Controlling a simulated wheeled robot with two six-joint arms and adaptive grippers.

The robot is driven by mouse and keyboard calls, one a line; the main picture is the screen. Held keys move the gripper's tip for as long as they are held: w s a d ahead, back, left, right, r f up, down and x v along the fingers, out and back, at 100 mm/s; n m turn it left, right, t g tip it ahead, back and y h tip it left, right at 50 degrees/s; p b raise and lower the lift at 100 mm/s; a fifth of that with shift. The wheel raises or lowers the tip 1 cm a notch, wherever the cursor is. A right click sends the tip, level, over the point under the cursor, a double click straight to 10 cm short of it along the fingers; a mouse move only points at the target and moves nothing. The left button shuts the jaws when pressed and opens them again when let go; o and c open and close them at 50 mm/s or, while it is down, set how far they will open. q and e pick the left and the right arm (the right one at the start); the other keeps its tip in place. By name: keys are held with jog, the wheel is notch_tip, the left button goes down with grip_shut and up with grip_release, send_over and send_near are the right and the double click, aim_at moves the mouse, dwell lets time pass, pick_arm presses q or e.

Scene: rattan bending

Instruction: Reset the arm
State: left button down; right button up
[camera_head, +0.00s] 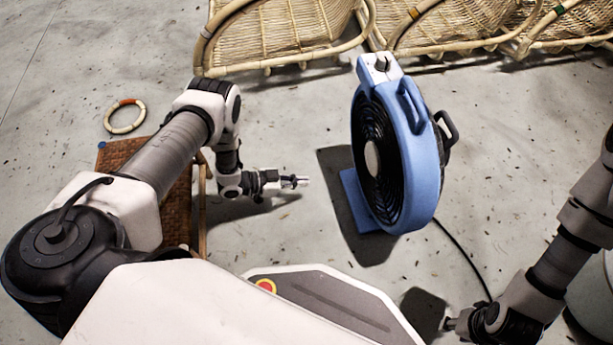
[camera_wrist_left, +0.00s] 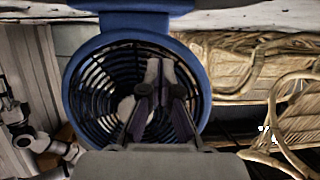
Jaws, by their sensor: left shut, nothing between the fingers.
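My left arm reaches in from the left in the head view. Its gripper (camera_head: 296,181) is shut and empty, pointing right toward the fan, with a gap of bare floor between. In the left wrist view the same gripper (camera_wrist_left: 160,72) shows its fingers together in front of the fan grille. My right gripper (camera_head: 451,324) is low at the right in the head view; it is small and dark, and its fingers cannot be made out.
A blue fan (camera_head: 421,178) stands on the floor, its cable running to the lower right. Rattan furniture (camera_head: 285,30) lines the back. A rattan ring (camera_head: 125,129) lies beside a brown woven-topped piece (camera_head: 118,153) at the left, partly hidden by my left arm.

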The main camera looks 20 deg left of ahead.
dwell(0.3)
pick_arm(q)
jog(key=w+d+r+n+y+p, duration=0.1)
jog(key=w+d+r+n+p, duration=0.15)
jog(key=r, duration=0.55)
jog(key=w+d+r+n+y+p, duration=0.1)
jog(key=w+d+r+y+p, duration=0.2)
jog(key=r, duration=0.5)
jog(key=s+a+n+g+y, duration=0.3)
jog(key=s+a+n+g, duration=0.1)
jog(key=s, duration=1)
jog(key=s+a+n+g+y, duration=0.3)
jog(key=s+g+y, duration=0.1)
jog(key=s, duration=1.1)
notch_tip(320, 180, up, 38)
jog(key=p, duration=3.8)
jog(key=shift+a+r+g+p, duration=0.2)
jog(key=shift+r+g+p, duration=0.05)
jog(key=shift+g+p, duration=0.05)
jog(key=shift+s, duration=0.1)
